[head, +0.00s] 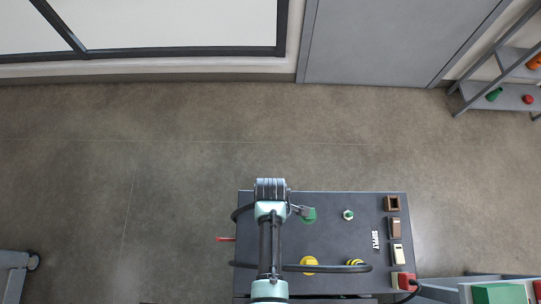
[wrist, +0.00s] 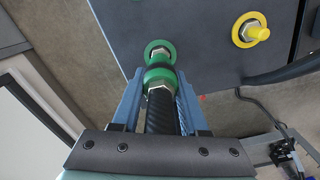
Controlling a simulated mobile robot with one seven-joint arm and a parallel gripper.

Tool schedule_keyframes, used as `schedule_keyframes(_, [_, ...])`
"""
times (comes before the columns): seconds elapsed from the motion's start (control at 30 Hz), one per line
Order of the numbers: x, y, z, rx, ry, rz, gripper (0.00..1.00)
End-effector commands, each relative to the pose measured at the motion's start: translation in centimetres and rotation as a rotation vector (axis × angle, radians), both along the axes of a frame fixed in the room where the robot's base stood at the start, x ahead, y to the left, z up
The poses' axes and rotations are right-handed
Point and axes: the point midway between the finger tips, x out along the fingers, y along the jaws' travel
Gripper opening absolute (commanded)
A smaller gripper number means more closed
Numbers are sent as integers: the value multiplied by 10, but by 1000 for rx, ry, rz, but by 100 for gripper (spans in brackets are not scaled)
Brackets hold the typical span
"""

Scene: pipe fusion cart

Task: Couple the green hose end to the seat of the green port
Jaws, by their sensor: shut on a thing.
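My gripper (wrist: 160,95) is shut on the green hose end (wrist: 160,77), which has a metal hex nut and a black hose running back between the blue fingers. In the wrist view the green port (wrist: 153,46), a green ring around a metal fitting, lies on the dark panel just beyond the hose end. The hose end overlaps part of the port, and I cannot tell whether they touch. In the head view my gripper (head: 302,210) is over the cart with a green piece (head: 309,217) at its tip; the arm hides part of this area.
The dark cart top (head: 330,235) also carries a green-ringed nut (head: 348,215), a yellow fitting (head: 309,261), a yellow-and-black striped piece (head: 355,263) and several brown and cream blocks (head: 395,228). A black hose crosses its near side. The floor beyond is clear.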

Motion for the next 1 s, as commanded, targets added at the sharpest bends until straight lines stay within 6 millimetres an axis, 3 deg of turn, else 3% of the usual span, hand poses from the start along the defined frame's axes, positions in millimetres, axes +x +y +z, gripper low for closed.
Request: schedule_keyframes(1.0, [1,0,-26,0,-1,0,0])
